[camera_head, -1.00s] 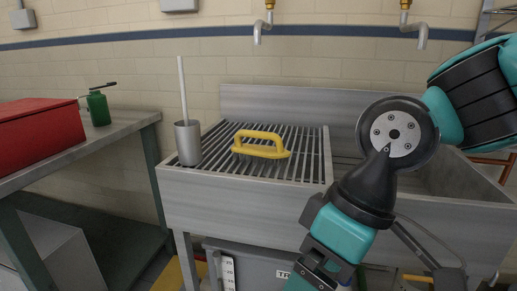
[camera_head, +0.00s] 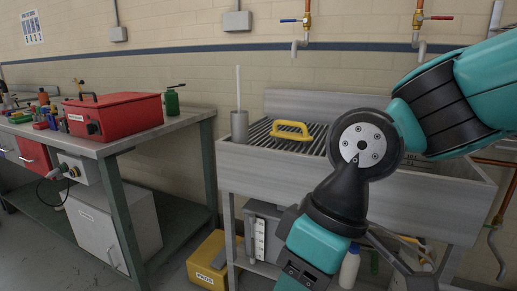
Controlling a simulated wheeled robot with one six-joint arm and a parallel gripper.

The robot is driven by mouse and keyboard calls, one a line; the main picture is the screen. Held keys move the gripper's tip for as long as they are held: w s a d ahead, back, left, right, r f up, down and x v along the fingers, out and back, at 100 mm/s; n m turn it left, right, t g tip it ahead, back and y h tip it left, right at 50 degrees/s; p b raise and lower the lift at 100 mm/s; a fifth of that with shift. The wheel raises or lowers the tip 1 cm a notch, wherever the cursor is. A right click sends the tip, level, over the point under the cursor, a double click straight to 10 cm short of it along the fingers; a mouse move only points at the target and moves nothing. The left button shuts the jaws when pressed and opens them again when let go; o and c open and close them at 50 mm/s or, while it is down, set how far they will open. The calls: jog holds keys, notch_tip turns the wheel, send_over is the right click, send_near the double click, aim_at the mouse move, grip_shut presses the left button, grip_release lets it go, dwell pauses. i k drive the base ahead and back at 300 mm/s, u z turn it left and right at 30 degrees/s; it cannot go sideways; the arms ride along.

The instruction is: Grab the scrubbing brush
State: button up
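The scrubbing brush (camera_head: 292,131) has a yellow looped handle. It lies on the slatted drainboard (camera_head: 262,134) at the left part of the metal sink; its lower part is hard to see from this angle. My teal and black arm stands to the right of the brush, in front of the sink, and bends down toward the bottom of the picture. My gripper's fingertips are not in the picture. Nothing of mine touches the brush.
A grey cup with a white-handled tool (camera_head: 239,125) stands left of the brush. A workbench at left bears a red toolbox (camera_head: 115,113) and a green oil can (camera_head: 172,102). Taps (camera_head: 418,30) hang above the sink. A yellow box (camera_head: 208,262) sits on the floor.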

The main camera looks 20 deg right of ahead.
aim_at(297, 138)
jog(key=u, duration=0.2)
jog(key=k, duration=0.55)
jog(key=u, duration=1)
jog(key=i, duration=1.45)
jog(key=z, duration=1.05)
jog(key=i, duration=0.6)
jog(key=z, duration=0.6)
